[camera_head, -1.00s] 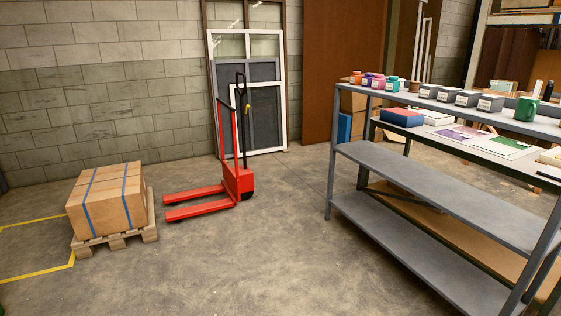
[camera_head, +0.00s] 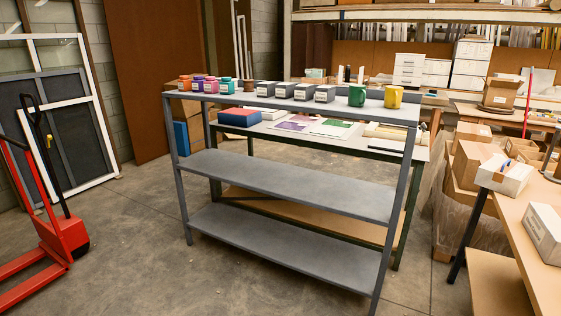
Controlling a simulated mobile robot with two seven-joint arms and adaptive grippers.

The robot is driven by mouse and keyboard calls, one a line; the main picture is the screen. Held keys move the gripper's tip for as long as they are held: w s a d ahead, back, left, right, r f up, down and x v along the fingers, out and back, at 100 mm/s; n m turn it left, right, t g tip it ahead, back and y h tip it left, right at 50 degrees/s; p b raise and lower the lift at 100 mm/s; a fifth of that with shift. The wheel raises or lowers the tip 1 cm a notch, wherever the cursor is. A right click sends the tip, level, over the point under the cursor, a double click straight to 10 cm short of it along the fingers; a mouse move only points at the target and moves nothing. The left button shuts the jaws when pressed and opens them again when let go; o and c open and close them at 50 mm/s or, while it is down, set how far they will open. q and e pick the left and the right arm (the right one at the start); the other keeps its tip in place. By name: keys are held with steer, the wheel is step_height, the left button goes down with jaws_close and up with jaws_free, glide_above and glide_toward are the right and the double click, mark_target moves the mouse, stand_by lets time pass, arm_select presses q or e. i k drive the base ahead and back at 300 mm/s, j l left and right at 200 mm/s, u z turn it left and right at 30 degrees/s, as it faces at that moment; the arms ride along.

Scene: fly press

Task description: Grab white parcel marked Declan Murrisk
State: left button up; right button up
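A white box (camera_head: 543,228) with small dark print on its side lies on the wooden table at the right edge of the view, partly cut off by the frame. The print is too small to read, so I cannot tell whether it says Declan Murrisk. A second white box (camera_head: 503,178), open with items sticking out, sits farther back on the same table. Neither of my grippers is in view.
A grey metal shelf unit (camera_head: 290,185) with paint jars, small grey boxes and mugs on top stands in the middle. A red pallet truck (camera_head: 62,235) is at left. Cardboard boxes (camera_head: 470,160) stand behind the table (camera_head: 515,250). Concrete floor is clear in front.

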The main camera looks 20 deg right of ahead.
mark_target(508, 177)
steer(key=i+z, duration=0.15)
steer(key=z, duration=0.35)
steer(key=i+j+z, duration=0.1)
steer(key=z, duration=0.35)
steer(key=i+j+z, duration=0.15)
steer(key=z, duration=0.35)
steer(key=i+j+z, duration=0.15)
steer(key=z, duration=0.25)
steer(key=i+j+z, duration=0.15)
steer(key=z, duration=0.25)
steer(key=i+j+z, duration=0.1)
steer(key=j+z, duration=0.3)
steer(key=i+j+z, duration=0.15)
steer(key=j+z, duration=0.25)
steer(key=i+j+z, duration=0.1)
steer(key=j+z, duration=0.3)
steer(key=l, duration=0.1)
